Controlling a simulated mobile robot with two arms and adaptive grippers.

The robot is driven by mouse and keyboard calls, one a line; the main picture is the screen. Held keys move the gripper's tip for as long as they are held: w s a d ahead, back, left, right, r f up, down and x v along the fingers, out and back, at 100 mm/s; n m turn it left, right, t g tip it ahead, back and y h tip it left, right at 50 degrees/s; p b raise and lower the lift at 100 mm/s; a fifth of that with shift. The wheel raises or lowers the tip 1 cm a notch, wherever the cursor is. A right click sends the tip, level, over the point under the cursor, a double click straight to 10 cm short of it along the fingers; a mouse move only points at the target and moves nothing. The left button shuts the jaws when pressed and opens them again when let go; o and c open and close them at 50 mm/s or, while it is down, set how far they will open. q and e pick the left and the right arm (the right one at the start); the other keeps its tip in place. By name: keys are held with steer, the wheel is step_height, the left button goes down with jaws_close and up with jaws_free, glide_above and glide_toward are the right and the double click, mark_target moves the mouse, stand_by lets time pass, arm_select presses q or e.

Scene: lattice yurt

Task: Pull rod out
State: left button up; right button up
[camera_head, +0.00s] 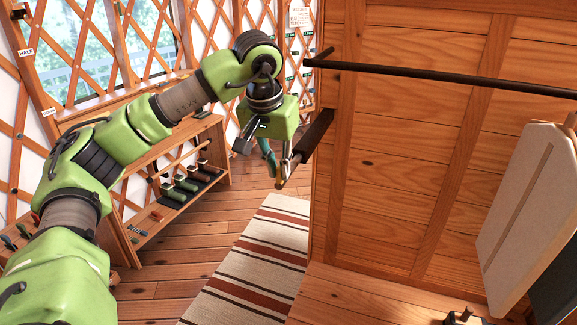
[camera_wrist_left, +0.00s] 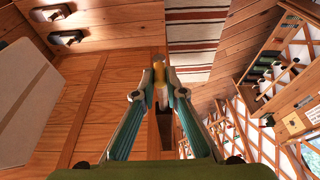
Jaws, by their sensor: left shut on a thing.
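My left gripper (camera_head: 277,168) is at the left edge of the wooden panel, with its fingers pointing down. In the left wrist view, the gripper (camera_wrist_left: 160,92) is shut on a slim piece of the rod with a yellowish tip (camera_wrist_left: 159,72). The fingers hide part of it. How far the rod sits inside the panel cannot be told. My right gripper is not in view.
The wooden panel (camera_head: 400,160) carries a long dark rail (camera_head: 440,78). A pale board (camera_head: 525,205) stands at the right. A low shelf (camera_head: 215,150) with several dark-green items lines the lattice wall. A striped rug (camera_head: 262,262) lies on the floor below.

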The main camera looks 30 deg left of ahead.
arm_select(q)
steer(key=shift+s+d, duration=0.1)
steer(key=shift+s, duration=0.45)
steer(key=shift+s+d+b, duration=0.25)
steer(key=shift+s+b, duration=0.1)
steer(key=shift+s, duration=0.6)
steer(key=shift+s+d+b, duration=0.25)
steer(key=shift+s+b, duration=0.05)
steer(key=shift+s, duration=0.7)
steer(key=shift+s+d+b, duration=0.25)
steer(key=shift+s+b, duration=0.05)
steer(key=shift+s, duration=0.65)
steer(key=shift+s+d+b, duration=0.2)
steer(key=shift+s+b, duration=0.1)
steer(key=shift+s, duration=0.7)
steer(key=shift+s+d+b, duration=0.2)
steer(key=shift+s+d, duration=0.05)
steer(key=shift+s, duration=0.7)
steer(key=shift+s+d+b, duration=0.15)
steer(key=shift+s+d, duration=0.05)
steer(key=shift+s, duration=0.8)
